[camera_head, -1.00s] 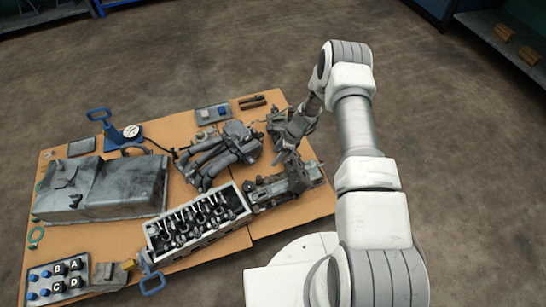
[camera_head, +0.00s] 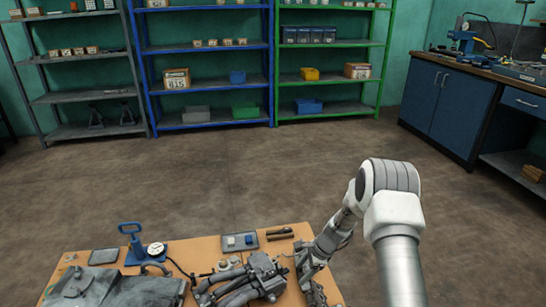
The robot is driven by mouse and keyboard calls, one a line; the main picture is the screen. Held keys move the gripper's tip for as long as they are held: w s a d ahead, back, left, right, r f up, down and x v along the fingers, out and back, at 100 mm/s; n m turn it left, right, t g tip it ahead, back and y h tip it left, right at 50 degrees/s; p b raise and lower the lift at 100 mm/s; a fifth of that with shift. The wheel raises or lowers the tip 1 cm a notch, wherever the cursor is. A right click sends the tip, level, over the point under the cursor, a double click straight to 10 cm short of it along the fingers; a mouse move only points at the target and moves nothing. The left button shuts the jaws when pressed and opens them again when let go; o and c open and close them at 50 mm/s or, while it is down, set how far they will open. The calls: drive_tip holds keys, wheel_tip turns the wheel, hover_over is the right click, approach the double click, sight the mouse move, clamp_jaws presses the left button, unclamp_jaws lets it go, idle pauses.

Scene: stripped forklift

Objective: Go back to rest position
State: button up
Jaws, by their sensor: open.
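My arm rises at the lower right of the head view, bent at a white and grey joint, with its forearm reaching down to the left. My gripper (camera_head: 306,262) hangs over the right end of the tan table (camera_head: 205,250). Its jaws are open, and I see nothing held between them. Dark metal parts lie close to it, and I cannot tell whether it touches them. The lower part of the gripper is near the bottom of the view.
Grey hoses (camera_head: 245,280), a tank (camera_head: 110,290), a blue gauge device (camera_head: 135,245) and a small tray (camera_head: 240,242) lie on the table. Shelves (camera_head: 205,50) line the back wall. A blue workbench (camera_head: 448,105) stands at right. The floor between is clear.

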drive_tip(key=s+r+n+t+h, duration=0.1)
drive_tip(key=s+r+n, duration=0.2)
drive_tip(key=r, duration=0.8)
drive_tip(key=s+r+n, duration=0.3)
drive_tip(key=r, duration=0.7)
drive_tip(key=s+r+n+t+h, duration=0.1)
drive_tip(key=s+r+n, duration=0.2)
drive_tip(key=r, duration=0.8)
drive_tip(key=s+d+r+n+t+h, duration=0.15)
drive_tip(key=s+r+n, duration=0.3)
drive_tip(key=s, duration=0.65)
drive_tip(key=s+d+r+n+t+h, duration=0.15)
drive_tip(key=s+r+n, duration=0.35)
drive_tip(key=s, duration=0.7)
wheel_tip(320, 180, up, 23)
drive_tip(key=d+m+p, duration=0.1)
drive_tip(key=p, duration=2.1)
drive_tip(key=shift+g+y, duration=0.3)
drive_tip(key=shift+y, duration=0.1)
drive_tip(key=shift+s, duration=0.1)
